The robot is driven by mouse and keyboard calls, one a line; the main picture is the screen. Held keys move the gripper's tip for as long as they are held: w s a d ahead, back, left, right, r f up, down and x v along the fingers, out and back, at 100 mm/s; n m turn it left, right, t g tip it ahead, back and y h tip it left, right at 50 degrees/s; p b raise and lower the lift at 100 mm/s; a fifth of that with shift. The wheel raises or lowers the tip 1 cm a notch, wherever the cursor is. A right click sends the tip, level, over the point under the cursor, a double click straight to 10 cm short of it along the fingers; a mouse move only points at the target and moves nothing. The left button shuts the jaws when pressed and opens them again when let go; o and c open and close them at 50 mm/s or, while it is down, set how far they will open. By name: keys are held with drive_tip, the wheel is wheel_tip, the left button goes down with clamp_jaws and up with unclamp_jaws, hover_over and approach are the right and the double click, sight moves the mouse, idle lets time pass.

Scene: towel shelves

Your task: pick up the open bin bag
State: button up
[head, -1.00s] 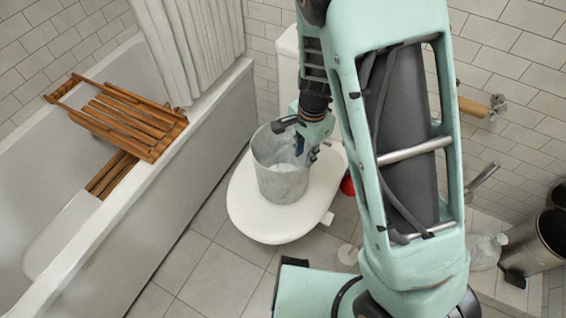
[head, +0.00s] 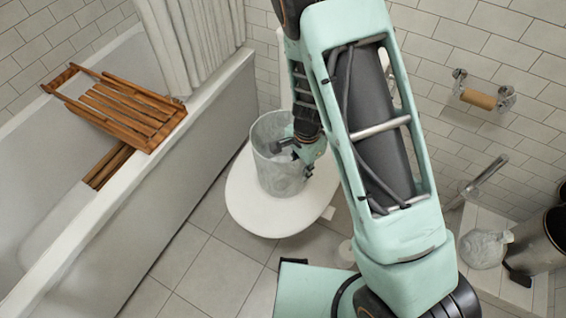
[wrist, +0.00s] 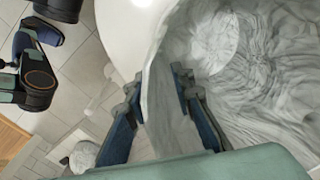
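The open bin bag (head: 277,178) is a grey, translucent, wrinkled bag standing upright like a bucket on the white toilet lid (head: 262,218). Its mouth faces up. In the wrist view its creased inside (wrist: 270,85) fills the right side. My gripper (wrist: 158,84) is at the bag's right rim, as the head view shows. Its two blue fingers are apart, one on each side of the bag wall, with a gap between them. The arm hides part of the bag's right edge in the head view.
A bathtub (head: 190,165) with a wooden rack (head: 125,105) is on the left. A second, closed-looking pale bag (head: 482,250) sits on a ledge beside a metal bin (head: 538,243) on the right. A paper-roll holder (head: 478,99) is on the wall.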

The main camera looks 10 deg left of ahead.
drive_tip(key=shift+f, duration=0.4)
drive_tip(key=shift+r, duration=0.1)
clamp_jaws()
drive_tip(key=shift+r, duration=0.1)
